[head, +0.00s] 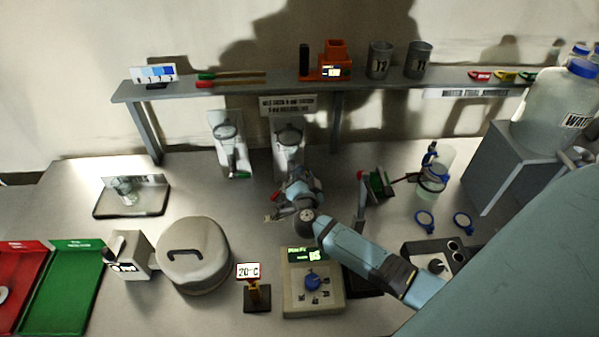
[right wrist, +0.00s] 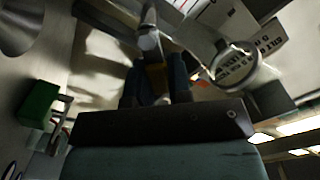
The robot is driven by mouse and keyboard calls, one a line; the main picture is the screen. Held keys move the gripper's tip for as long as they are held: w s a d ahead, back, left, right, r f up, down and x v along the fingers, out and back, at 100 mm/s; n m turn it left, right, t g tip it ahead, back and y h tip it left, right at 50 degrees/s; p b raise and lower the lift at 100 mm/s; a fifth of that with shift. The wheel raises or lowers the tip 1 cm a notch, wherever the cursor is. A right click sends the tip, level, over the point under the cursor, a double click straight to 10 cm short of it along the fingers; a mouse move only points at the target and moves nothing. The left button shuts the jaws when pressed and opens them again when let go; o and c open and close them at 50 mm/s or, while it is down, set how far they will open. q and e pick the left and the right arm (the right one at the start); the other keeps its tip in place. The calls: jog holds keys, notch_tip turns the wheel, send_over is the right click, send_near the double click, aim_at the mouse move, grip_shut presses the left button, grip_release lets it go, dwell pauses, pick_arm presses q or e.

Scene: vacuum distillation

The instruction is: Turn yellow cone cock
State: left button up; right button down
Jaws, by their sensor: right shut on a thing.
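My right gripper (head: 284,203) is in the middle of the bench, just in front of the right one of two upright panels with round glass fittings (head: 289,137). In the right wrist view, its two dark blue fingers (right wrist: 156,78) are closed around a small dull yellow piece, which looks like the yellow cone cock (right wrist: 156,74). A pale tubular part (right wrist: 149,42) is just beyond the piece. In the head view the cock cannot be made out behind the gripper. My left gripper is not in view.
A second panel (head: 229,145) stands to the left, below a long shelf (head: 215,90). A grey pot (head: 193,255), a temperature display (head: 248,271) and a control box with a blue knob (head: 313,283) stand nearer.

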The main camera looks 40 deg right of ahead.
jog(key=m, duration=0.1)
jog(key=f+m, duration=0.1)
jog(key=m+b, duration=0.1)
jog(key=shift+s+d+f+m, duration=0.2)
jog(key=shift+s+d+m, duration=0.1)
jog(key=shift+d+m, duration=0.1)
jog(key=shift+d+f+m+b, duration=0.1)
jog(key=shift+f+m+b, duration=0.4)
jog(key=shift+m, duration=0.7)
jog(key=shift+s+f+m+b, duration=0.1)
jog(key=shift+f+m+b, duration=0.3)
jog(key=shift+m, duration=1)
jog(key=shift+b, duration=0.3)
jog(key=c, duration=1)
grip_release()
jog(key=shift+c, duration=0.2)
jog(key=shift+r, duration=0.1)
